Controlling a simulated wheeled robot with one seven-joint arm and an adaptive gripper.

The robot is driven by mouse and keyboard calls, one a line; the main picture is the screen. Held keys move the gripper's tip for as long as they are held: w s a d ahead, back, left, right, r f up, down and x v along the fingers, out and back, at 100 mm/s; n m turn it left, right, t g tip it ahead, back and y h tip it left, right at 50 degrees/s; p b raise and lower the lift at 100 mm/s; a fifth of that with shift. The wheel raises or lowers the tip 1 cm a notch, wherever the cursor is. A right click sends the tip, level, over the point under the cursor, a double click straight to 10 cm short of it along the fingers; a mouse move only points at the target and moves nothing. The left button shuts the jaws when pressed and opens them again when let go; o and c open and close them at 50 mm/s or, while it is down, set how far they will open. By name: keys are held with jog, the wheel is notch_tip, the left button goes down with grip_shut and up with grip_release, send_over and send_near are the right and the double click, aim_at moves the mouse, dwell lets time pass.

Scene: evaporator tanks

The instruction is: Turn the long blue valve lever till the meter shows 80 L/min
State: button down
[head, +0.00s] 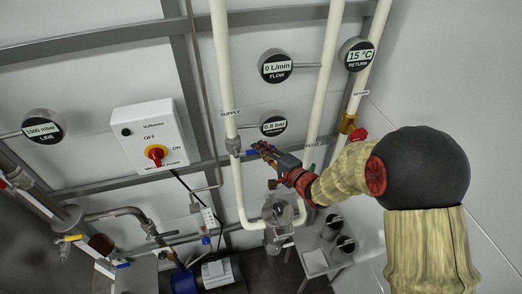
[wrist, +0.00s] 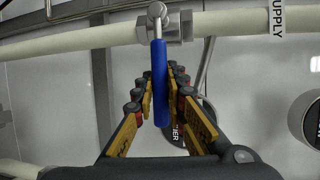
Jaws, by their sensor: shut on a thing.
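The long blue valve lever (wrist: 160,85) hangs from a metal valve (wrist: 178,27) on the white supply pipe in the wrist view. It points toward my palm and lies between my fingers. In the head view the lever (head: 250,152) shows only as a small blue tip beside the valve on the supply pipe; my gripper (head: 264,151) hides most of it. My gripper (wrist: 162,88) is shut on the lever. The flow meter (head: 275,66) in the head view reads 0 L/min.
A pressure gauge (head: 273,126) reading about 0.9 bar sits just above my gripper. A 15 °C return gauge (head: 356,54) is on the right. A white switch box (head: 150,136) with a red-yellow knob and a 1000 mbar gauge (head: 43,126) are on the left. Pipes run close by.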

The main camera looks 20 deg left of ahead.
jog(key=shift+f, duration=0.15)
jog(key=shift+s+a+f+m+t+y+b, duration=0.25)
jog(key=shift+f+m+y+b, duration=0.25)
jog(key=shift+f+m+b, duration=0.5)
jog(key=shift+s+a+f+m+t+y+b, duration=0.25)
jog(key=shift+f+m+y+b, duration=0.25)
jog(key=shift+f+m+b, duration=0.55)
jog(key=shift+s+a+f+m+t+y+b, duration=0.1)
jog(key=shift+a+f+m+t+y+b, duration=0.15)
jog(key=shift+f+m+y+b, duration=0.7)
jog(key=shift+r+m+h, duration=0.25)
jog(key=shift+m+h, duration=0.2)
jog(key=shift+m, duration=0.05)
jog(key=c, duration=1.9)
grip_release()
jog(key=shift+o, duration=0.5)
jog(key=shift+r, duration=0.1)
